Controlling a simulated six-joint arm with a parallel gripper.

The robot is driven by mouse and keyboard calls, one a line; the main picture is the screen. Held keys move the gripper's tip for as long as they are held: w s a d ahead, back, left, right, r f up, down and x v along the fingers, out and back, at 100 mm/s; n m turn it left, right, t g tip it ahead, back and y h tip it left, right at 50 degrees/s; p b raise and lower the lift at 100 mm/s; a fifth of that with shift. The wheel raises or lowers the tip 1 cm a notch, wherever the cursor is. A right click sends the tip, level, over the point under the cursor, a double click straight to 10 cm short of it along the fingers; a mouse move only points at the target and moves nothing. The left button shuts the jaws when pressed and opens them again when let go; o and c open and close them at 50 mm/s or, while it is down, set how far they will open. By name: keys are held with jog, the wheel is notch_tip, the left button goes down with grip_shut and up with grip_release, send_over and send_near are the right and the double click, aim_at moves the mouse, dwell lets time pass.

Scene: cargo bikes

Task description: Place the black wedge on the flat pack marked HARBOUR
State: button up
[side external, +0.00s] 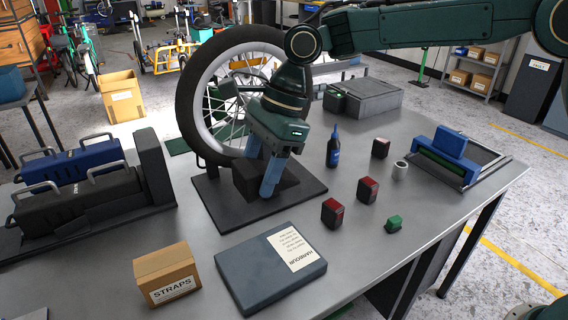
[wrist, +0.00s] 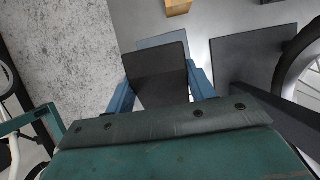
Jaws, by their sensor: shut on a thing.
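My gripper (side external: 261,176) is shut on the black wedge (side external: 246,183), with one blue finger on each side of it. In the side external view the wedge appears in front of the wheel stand's dark base plate; its height is hard to judge. The wrist view also shows the wedge (wrist: 157,76) between the fingers. The blue-grey flat pack marked HARBOUR (side external: 262,273) lies flat near the table's front edge, its white label facing up. In the wrist view the flat pack (wrist: 170,40) is partly hidden behind the wedge. Its visible top is bare.
A STRAPS carton (side external: 166,275) stands left of the flat pack. The wheel (side external: 190,95) stands upright close behind my gripper on its base plate (side external: 217,212). Red-topped blocks (side external: 335,212), a green block (side external: 394,223) and a dark bottle (side external: 333,150) stand right.

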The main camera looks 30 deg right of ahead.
send_over(258, 264)
jog(key=d, duration=0.2)
jog(key=f, duration=1.5)
jog(key=shift+a+f, duration=0.2)
jog(key=shift+f, duration=0.15)
jog(key=shift+f, duration=0.1)
jog(key=shift+f, duration=2.05)
jog(key=o, duration=1.1)
jog(key=shift+f, duration=0.15)
jog(key=v, duration=1.2)
